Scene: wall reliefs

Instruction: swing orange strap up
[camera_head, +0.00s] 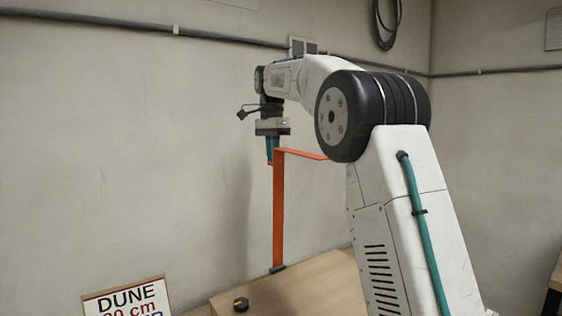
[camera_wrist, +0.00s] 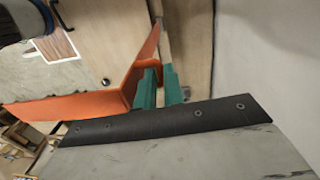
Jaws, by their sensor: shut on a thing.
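The orange strap (camera_head: 279,215) stands upright from a dark foot on a wooden top. At its upper end it bends and a flat arm runs off to the right, where my arm hides its end. My gripper (camera_head: 272,158) points down at the upper bend, its teal fingers shut on the strap there. In the wrist view, the strap (camera_wrist: 85,107) spans from the left edge to the teal fingers of my gripper (camera_wrist: 160,88), with a long part running away toward the wooden top. The exact grip contact is partly hidden.
The wooden top (camera_head: 310,288) carries a small dark and yellow round piece (camera_head: 240,304). A sign reading "DUNE" (camera_head: 127,298) stands at lower left. The plain wall (camera_head: 130,140) is close behind; a pipe (camera_head: 130,25) and a coiled cable (camera_head: 386,22) are high on it.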

